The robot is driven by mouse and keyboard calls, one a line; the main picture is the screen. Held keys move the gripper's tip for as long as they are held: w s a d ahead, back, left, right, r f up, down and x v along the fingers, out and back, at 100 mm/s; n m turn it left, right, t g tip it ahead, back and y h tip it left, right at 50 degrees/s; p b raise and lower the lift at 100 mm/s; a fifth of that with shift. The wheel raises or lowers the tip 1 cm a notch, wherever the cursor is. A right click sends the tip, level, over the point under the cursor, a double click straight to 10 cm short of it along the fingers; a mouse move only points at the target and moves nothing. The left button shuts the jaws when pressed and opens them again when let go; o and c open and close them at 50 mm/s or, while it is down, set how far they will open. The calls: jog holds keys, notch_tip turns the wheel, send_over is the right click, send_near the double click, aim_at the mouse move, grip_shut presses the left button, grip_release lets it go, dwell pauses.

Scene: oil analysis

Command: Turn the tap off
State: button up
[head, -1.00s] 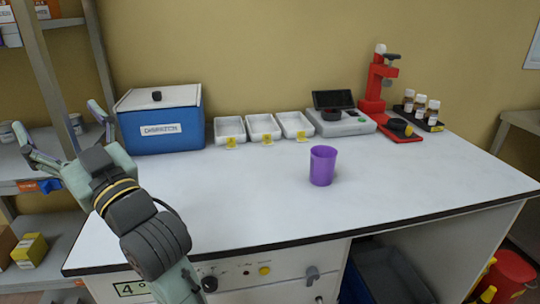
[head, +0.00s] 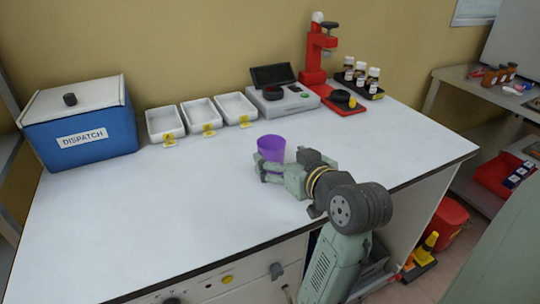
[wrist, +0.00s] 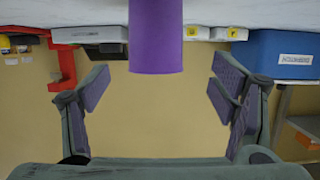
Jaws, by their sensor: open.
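No part is clearly recognisable as a tap. A grey lever-like fitting (head: 276,271) sits on the bench's white front panel. A red stand (head: 313,55) with a dark top fitting stands at the back of the bench. A purple cup (head: 271,147) stands upright on the white bench top. My gripper (head: 262,172) is open and low over the bench, close to the cup. In the upside-down wrist view the cup (wrist: 156,38) lies centred between the spread fingers (wrist: 160,88), with gaps on both sides. Part of the cup is hidden behind the gripper in the head view.
A blue DISPATCH box (head: 85,125) stands at the left. White trays (head: 165,123) with yellow tags line the back. A grey instrument (head: 283,98) and a rack of small bottles (head: 360,88) stand further right. The bench top's front left is clear.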

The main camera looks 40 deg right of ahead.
aim_at(266, 145)
jog(key=x, duration=0.2)
jog(key=p+x, duration=0.1)
jog(key=x, duration=0.1)
jog(key=p+x, duration=0.1)
jog(key=x, duration=0.2)
jog(key=shift+d+f, duration=0.15)
jog(key=shift+d, duration=0.15)
jog(key=shift+c, duration=0.4)
jog(key=c, duration=1.3)
jog(key=shift+c, duration=0.2)
